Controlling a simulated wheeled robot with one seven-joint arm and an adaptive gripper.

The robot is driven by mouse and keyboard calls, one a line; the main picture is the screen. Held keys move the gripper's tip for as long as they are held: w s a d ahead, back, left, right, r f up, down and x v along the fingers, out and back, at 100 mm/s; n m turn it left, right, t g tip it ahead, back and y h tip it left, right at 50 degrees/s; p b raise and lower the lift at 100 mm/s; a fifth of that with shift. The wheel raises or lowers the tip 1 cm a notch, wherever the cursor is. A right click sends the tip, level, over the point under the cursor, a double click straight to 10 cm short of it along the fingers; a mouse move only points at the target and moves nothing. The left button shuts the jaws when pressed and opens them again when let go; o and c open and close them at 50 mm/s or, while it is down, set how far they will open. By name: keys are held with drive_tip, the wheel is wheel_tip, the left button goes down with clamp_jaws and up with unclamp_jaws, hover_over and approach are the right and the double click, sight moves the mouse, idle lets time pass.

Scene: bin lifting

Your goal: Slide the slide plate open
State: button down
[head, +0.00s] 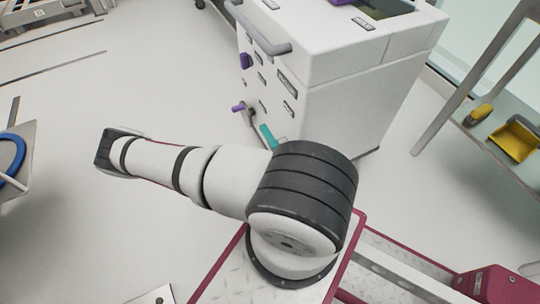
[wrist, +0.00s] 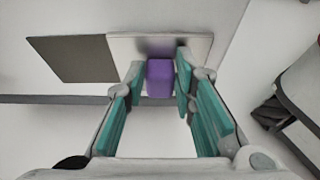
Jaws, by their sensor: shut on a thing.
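In the wrist view, the slide plate is a silvery metal plate (wrist: 197,44) on a pale surface, with a purple block-shaped handle (wrist: 160,82) standing out from it. A dark rectangle (wrist: 75,58) lies directly left of the plate; I cannot tell if it is an opening or a panel. My gripper (wrist: 159,70) has teal-padded fingers, one on each side of the purple handle, and is shut on it. In the head view my arm hides most of the gripper, and the slide plate cannot be made out.
A white machine (head: 345,105) with a grey bar handle (head: 262,32) and a purple knob (head: 245,61) stands ahead. A shelf (head: 505,135) with yellow items is at the right. A blue ring (head: 12,160) shows at the left edge.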

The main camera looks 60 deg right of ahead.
drive_tip(key=shift+s+a+f, duration=0.15)
drive_tip(key=shift+a, duration=0.1)
drive_tip(key=c, duration=1.3)
unclamp_jaws()
drive_tip(key=v, duration=1.2)
